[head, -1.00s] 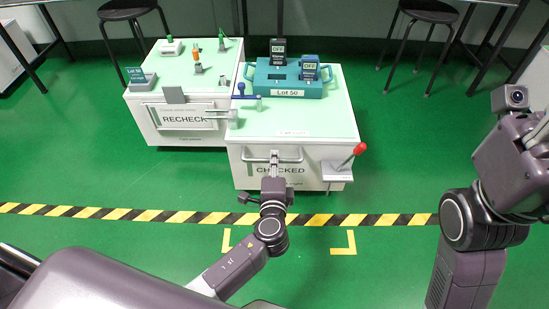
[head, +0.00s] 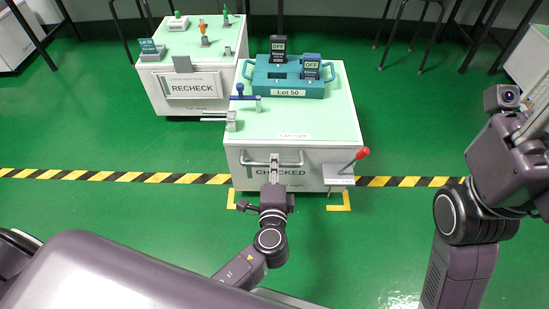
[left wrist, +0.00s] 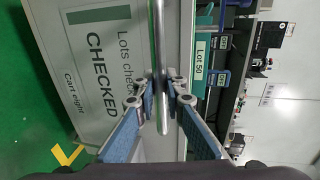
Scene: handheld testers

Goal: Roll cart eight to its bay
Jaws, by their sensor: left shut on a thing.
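Cart eight (head: 300,125) is a white cart with a pale green top and a CHECKED label. The label and the words "Cart eight" also show in the left wrist view (left wrist: 100,62). My left gripper (head: 274,180) is shut on the cart's front bar handle (head: 290,163); its fingers close around the bar in the left wrist view (left wrist: 158,90). Yellow corner marks (head: 340,208) lie on the floor at the cart's near bottom edge. The cart now stands across the striped tape. My right arm is at the right; its gripper fingers are not visible.
A teal Lot 50 tray (head: 288,93) with dark testers rides on the cart. A red-knobbed lever (head: 362,153) sits at the cart's front right. The RECHECK cart (head: 195,85) stands behind left. Striped tape (head: 110,176) crosses the floor. Green floor is open at right.

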